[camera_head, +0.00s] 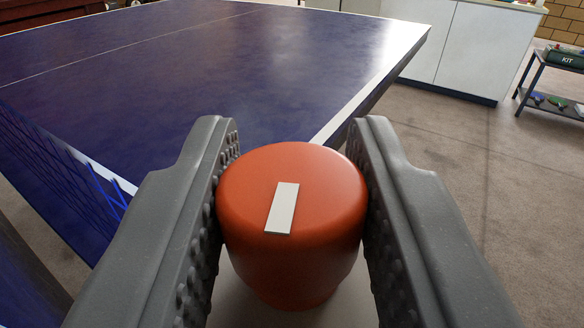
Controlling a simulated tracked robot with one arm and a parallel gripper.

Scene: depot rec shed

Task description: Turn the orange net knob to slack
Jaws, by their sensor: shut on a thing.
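The orange net knob (330,235) is in the lower middle of the view, with a white mark (282,208) on its top. The mark runs nearly along my line of view, its far end leaning slightly right. My gripper (292,190) is shut on the knob, one ridged grey finger against its left side and one against its right. The blue net (75,185) shows at the left, behind the left finger. The knob's base and mounting are mostly hidden under it.
The blue table-tennis table (190,70) with white edge lines fills the upper left. White cabinets (490,50) stand at the back right. A shelf rack (555,75) with a box marked KIT (563,58) and paddles is at the far right. The floor at right is clear.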

